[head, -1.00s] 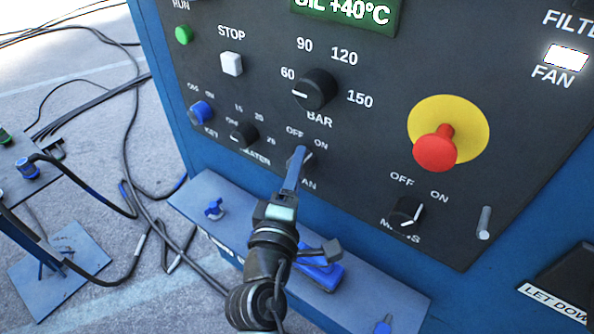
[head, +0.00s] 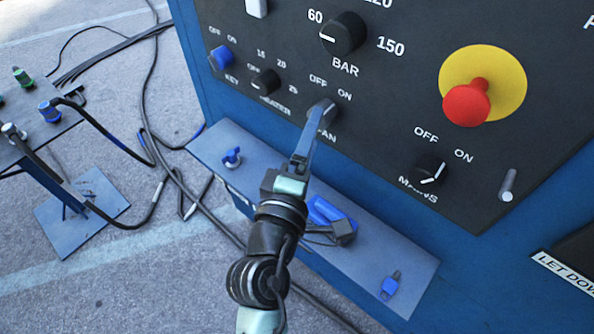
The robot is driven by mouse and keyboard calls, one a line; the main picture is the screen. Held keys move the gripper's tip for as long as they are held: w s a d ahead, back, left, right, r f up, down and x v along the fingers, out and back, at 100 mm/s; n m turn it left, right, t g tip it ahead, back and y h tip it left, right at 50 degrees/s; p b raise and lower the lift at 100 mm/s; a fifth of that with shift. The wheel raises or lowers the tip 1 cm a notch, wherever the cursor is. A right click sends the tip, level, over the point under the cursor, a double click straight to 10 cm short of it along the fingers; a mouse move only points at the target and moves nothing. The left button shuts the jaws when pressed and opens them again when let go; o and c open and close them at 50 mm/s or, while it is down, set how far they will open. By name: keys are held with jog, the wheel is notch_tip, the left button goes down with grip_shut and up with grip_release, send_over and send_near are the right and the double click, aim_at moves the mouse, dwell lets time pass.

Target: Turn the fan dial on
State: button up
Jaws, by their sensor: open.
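The fan dial (head: 331,114) is a dark knob on the black control panel, with OFF and ON above it and FAN below. My gripper (head: 315,122) reaches up to it from below, its blue fingers at the dial and covering most of it. The gripper is open. The view does not show clearly whether the fingers touch the dial, and the dial's pointer is hidden.
The BAR dial (head: 344,34) is above, the heater dial (head: 265,82) to the left, and the mains dial (head: 429,169) and red emergency button (head: 466,104) to the right. A blue ledge (head: 390,255) with a blue object (head: 330,213) lies below.

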jog(key=b+v, duration=0.1)
jog(key=v, duration=0.8)
jog(key=shift+b, duration=0.35)
jog(key=w+d+r+m+t, duration=0.1)
jog(key=w+r+m, duration=0.15)
jog(key=r, duration=0.35)
jog(key=w+d+r+m+t, duration=0.1)
jog(key=w+r+m, duration=0.1)
jog(key=r+m, duration=0.3)
jog(key=s+r+m+t+y+p, duration=0.1)
jog(key=r+p, duration=0.3)
jog(key=r, duration=1)
jog(key=s+r+m+t+y+p, duration=0.2)
jog(key=s+r+m+t+p, duration=0.1)
jog(key=r, duration=1.1)
jog(key=s+r+m+t+y+p, duration=0.1)
jog(key=r+p, duration=0.4)
jog(key=r, duration=0.9)
jog(key=s+m+t, duration=0.1)
jog(key=m+t, duration=0.1)
jog(key=shift+s+d+t+p, duration=0.25)
jog(key=shift+s+t+p, duration=0.05)
jog(key=shift+s+p, duration=0.1)
jog(key=shift+r, duration=0.1)
